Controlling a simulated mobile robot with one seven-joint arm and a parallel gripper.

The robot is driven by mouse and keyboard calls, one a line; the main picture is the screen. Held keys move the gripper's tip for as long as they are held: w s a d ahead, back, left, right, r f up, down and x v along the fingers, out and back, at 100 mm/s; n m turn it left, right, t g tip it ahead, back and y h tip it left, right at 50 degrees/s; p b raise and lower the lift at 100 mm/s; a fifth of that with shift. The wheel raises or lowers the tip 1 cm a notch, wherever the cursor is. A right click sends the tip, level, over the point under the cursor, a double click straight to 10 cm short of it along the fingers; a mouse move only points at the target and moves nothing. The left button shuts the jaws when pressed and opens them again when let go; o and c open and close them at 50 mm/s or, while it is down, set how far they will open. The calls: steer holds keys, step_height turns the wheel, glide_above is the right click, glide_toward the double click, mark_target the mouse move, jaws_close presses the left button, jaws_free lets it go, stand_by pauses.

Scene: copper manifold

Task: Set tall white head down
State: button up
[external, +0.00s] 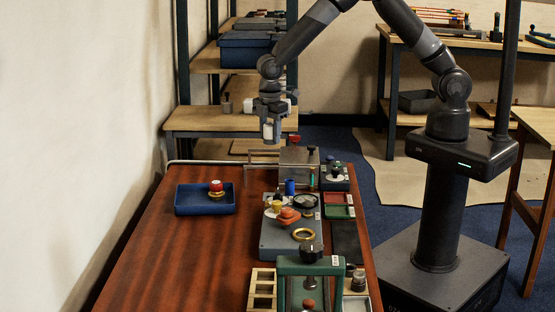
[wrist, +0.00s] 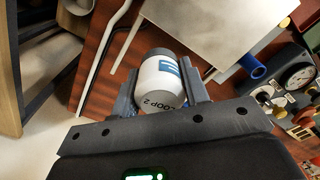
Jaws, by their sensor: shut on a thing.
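My gripper (external: 271,133) is shut on the tall white head (wrist: 162,80), which lies between the two fingers in the wrist view. The fingers hide part of the head there.
A grey fixture (external: 280,243) with a yellow ring, a gauge and knobs fills the middle right. A green frame (external: 311,267) stands in front. The table's left front is bare.

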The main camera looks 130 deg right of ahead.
steer(key=w+a+n, duration=0.1)
steer(key=w+a, duration=0.2)
steer(key=a, duration=0.2)
steer(key=w+a+n, duration=0.1)
steer(key=w+a, duration=0.3)
steer(key=a, duration=0.2)
steer(key=w+a+n, duration=0.1)
steer(key=w+a, duration=0.2)
steer(key=a, duration=0.3)
steer(key=shift+w+r, duration=0.15)
steer(key=shift+w, duration=0.1)
steer(key=n, duration=0.4)
glide_above(349, 256)
steer(key=f, duration=0.6)
steer(key=shift+d+f, duration=0.15)
steer(key=shift+d, duration=0.15)
steer(key=shift+w+a+f, duration=0.1)
steer(key=shift+a+f, duration=0.25)
steer(key=shift+f, duration=1.85)
steer(key=shift+f, duration=0.2)
steer(key=o, duration=1)
